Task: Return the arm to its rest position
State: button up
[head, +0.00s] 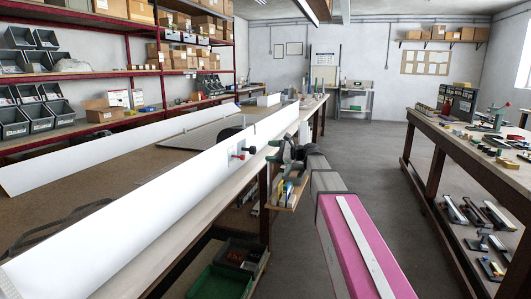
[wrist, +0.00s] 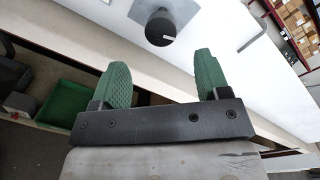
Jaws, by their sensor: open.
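My arm, with a pink link and a grey forearm, reaches from the lower right toward the long white shutter profile (head: 170,195) in the head view. My gripper (head: 273,151) is beside the profile's near face, just right of a black knob (head: 250,149) and a red-tipped one (head: 238,156). In the wrist view, the two green fingers of my gripper (wrist: 162,72) stand wide apart with nothing between them. A round black knob (wrist: 160,27) on a grey plate lies beyond the fingertips, apart from them. The white profile (wrist: 228,25) fills the upper right there.
The workbench (head: 130,180) carries a second white profile (head: 110,150). A small bin shelf (head: 285,192) hangs close below my gripper. A green crate (head: 220,283) sits under the bench. Another bench (head: 465,150) with tools stands right. The grey aisle floor (head: 385,150) between is clear.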

jog(key=shift+f, duration=0.1)
jog(key=s+d+f+n+g+h, duration=0.1)
jog(key=s+f+n+h, duration=0.15)
jog(key=s+f, duration=0.4)
jog(key=s+d+f+n+g+h, duration=0.1)
jog(key=s+d+f+h, duration=0.15)
jog(key=f, duration=0.75)
jog(key=s+f+n+g+h, duration=0.1)
jog(key=s+f+n+h, duration=0.15)
jog(key=s+f, duration=0.4)
jog(key=s+d+f+n+g+h, duration=0.2)
jog(key=s+d+f+n+h, duration=0.4)
jog(key=s+f, duration=0.9)
jog(key=d+h, duration=0.3)
jog(key=d, duration=0.1)
jog(key=shift+s+d+f+n, duration=0.15)
jog(key=shift+d+n, duration=0.25)
